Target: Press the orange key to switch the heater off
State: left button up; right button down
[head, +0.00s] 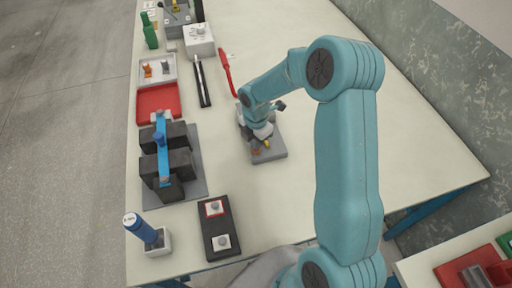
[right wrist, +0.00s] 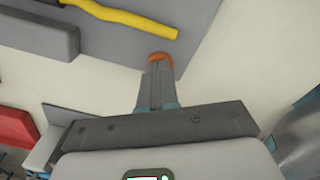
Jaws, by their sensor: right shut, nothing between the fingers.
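The orange key (head: 255,152) is on a grey panel (head: 273,155) near the middle of the table in the head view. A yellow bar (head: 267,143) is beside it. In the right wrist view the orange key (right wrist: 161,58) shows just beyond my fingertips, near the edge of the grey panel (right wrist: 215,15), with the yellow bar (right wrist: 130,18) above it. My right gripper (right wrist: 158,70) is shut and empty, its tips at the key and covering its lower part. I cannot tell whether they touch it. My left gripper is not in view.
A black box with two buttons (head: 220,228), a blue-handled item (head: 147,230), dark blocks under a blue bar (head: 162,150) and a red tray (head: 158,104) stand left of the panel. A red tool (head: 226,70) lies behind. Table to the right is clear.

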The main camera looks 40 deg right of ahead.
jog(key=shift+r+p, duration=2.4)
jog(key=shift+r, duration=0.7)
jog(key=shift+f, duration=0.1)
